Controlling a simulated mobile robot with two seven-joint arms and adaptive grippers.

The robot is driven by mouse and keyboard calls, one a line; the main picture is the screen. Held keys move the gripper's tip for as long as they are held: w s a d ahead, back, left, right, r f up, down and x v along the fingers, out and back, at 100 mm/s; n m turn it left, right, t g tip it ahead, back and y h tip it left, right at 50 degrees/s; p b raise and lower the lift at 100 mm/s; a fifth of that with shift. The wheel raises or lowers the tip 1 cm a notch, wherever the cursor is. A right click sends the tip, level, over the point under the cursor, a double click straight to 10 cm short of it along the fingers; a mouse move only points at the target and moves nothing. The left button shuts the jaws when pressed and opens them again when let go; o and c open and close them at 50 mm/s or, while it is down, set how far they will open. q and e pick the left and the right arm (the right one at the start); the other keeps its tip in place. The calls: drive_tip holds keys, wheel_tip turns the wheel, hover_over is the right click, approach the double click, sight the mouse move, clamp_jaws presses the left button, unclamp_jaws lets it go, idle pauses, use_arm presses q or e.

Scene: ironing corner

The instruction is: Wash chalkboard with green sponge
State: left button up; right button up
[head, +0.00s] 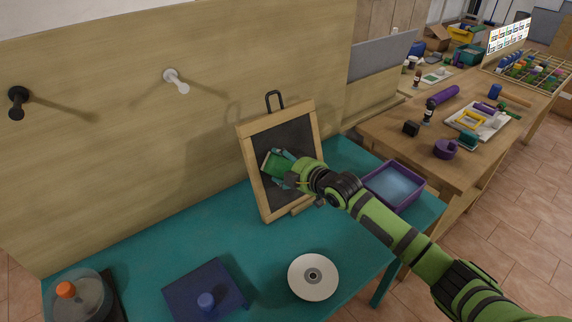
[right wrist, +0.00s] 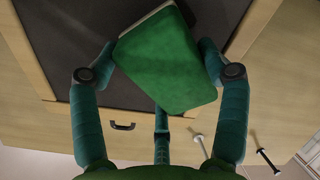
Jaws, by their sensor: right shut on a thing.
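The chalkboard (head: 294,137) has a dark face and a pale wooden frame, and it leans upright on the teal table. My right gripper (head: 277,164) is at the board's lower left part, shut on the green sponge (head: 271,163). In the right wrist view the sponge (right wrist: 172,62) sits between the teal fingers, close in front of the dark board face (right wrist: 75,45). Whether it touches the board I cannot tell. My left gripper is not in view.
The teal table (head: 235,250) also bears a purple tray of water (head: 393,188), a white disc (head: 313,277), a dark blue box (head: 205,291) and a round container with an orange knob (head: 66,290). Two pegs (head: 176,80) stick out of the wooden wall. A cluttered wooden table (head: 395,150) stands at right.

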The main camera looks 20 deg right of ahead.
drive_tip(key=shift+w+d, duration=0.3)
drive_tip(key=shift+d, duration=0.6)
drive_tip(key=shift+w+d+b, duration=0.3)
drive_tip(key=shift+d+b, duration=0.45)
drive_tip(key=shift+a, duration=0.1)
drive_tip(key=shift+s+a+r+p, duration=0.1)
drive_tip(key=shift+s+a+p, duration=0.2)
drive_tip(key=shift+a+p, duration=0.5)
drive_tip(key=shift+s+a+p, duration=0.25)
drive_tip(key=shift+a+p, duration=0.45)
drive_tip(key=shift+a, duration=0.1)
